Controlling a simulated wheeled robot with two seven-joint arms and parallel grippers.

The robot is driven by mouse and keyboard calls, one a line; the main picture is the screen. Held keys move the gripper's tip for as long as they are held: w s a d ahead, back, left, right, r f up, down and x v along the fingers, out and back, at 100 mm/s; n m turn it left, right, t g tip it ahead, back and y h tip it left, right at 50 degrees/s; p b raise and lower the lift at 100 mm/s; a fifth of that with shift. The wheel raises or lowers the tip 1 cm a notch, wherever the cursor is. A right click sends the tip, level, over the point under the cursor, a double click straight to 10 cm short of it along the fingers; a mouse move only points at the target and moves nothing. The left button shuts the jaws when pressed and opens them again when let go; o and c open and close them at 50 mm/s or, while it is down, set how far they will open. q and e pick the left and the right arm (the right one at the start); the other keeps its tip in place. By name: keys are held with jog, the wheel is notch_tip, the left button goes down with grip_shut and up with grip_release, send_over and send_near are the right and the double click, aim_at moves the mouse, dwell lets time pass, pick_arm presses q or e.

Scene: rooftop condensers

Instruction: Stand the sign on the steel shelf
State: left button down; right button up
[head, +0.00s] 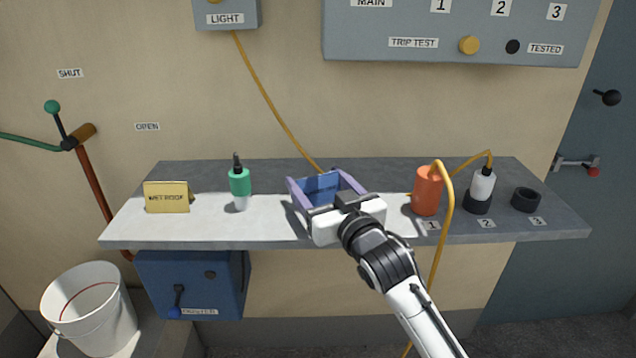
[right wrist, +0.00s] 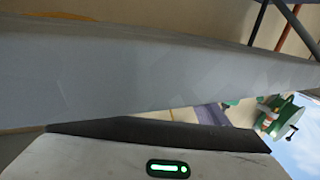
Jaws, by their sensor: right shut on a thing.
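A yellow sign (head: 167,197) reading "WET ROOF" stands upright near the left end of the grey steel shelf (head: 350,240). A purple open bin with a blue inside (head: 296,197) is at the middle of the shelf. My right gripper (head: 335,206) is at the bin's front side and appears shut on its near wall; the gripper hides the contact. In the right wrist view a grey slab fills the middle above a dark finger, with a little purple (right wrist: 211,115) beside it. My left gripper is not in view.
A green bottle (head: 240,186) stands between sign and bin. An orange cylinder (head: 426,192), a white-and-black one (head: 481,190) and a black ring (head: 526,199) stand at the right, with an orange cable hanging in front. A white bucket (head: 88,310) is at lower left.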

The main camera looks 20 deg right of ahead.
jog(key=shift+f, duration=0.2)
jog(key=o, duration=1)
jog(key=shift+o, duration=0.2)
jog(key=shift+r, duration=0.1)
jog(key=shift+s+r, duration=0.1)
jog(key=shift+r, duration=0.05)
jog(key=s+d, duration=0.1)
jog(key=s, duration=1)
jog(key=shift+s+d, duration=0.2)
jog(key=shift+s, duration=0.15)
